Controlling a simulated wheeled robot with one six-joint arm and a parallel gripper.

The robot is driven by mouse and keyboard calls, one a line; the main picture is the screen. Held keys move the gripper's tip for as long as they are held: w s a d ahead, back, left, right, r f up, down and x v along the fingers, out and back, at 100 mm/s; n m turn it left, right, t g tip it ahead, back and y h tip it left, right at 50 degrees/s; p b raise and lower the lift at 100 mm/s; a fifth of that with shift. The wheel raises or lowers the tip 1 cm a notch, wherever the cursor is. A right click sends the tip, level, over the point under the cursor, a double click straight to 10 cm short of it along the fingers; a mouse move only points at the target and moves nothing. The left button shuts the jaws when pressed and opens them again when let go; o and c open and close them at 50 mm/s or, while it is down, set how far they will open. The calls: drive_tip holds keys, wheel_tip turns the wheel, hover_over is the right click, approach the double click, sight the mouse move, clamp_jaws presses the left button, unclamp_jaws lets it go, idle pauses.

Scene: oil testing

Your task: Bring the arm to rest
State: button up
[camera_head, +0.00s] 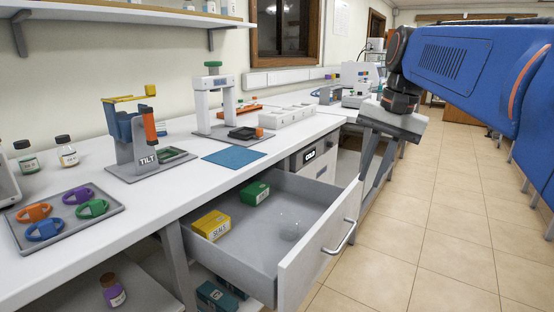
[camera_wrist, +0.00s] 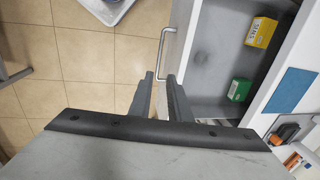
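My gripper (camera_head: 372,198) hangs at the end of my blue arm (camera_head: 455,70), fingers pointing down, in front of the bench on the aisle side. In the wrist view its two dark fingers (camera_wrist: 159,76) stand apart with nothing between them. Below it the open drawer (camera_head: 310,265) sticks out from the bench. The drawer's handle (camera_head: 340,237) appears just beyond the fingertips in the wrist view (camera_wrist: 164,52); I cannot tell the exact height between them.
The drawer holds a yellow SEALS box (camera_head: 211,225) and a green box (camera_head: 255,193). A blue mat (camera_head: 234,157), a tilt stand (camera_head: 137,150) and a tray of coloured rings (camera_head: 68,232) are on the bench.

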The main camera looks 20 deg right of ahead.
drive_tip(key=s+a+f+n+t, duration=0.1)
drive_tip(key=s+a+f+n, duration=0.1)
drive_tip(key=f, duration=0.5)
drive_tip(key=s+a+f+n+t, duration=0.1)
drive_tip(key=s+a+f+n, duration=0.2)
drive_tip(key=a+f+n, duration=0.2)
drive_tip(key=s+a+f+n+t+h, duration=0.1)
drive_tip(key=s+a+f+n, duration=0.2)
drive_tip(key=f, duration=0.7)
drive_tip(key=shift+a+n, duration=0.3)
drive_tip(key=shift+a, duration=0.15)
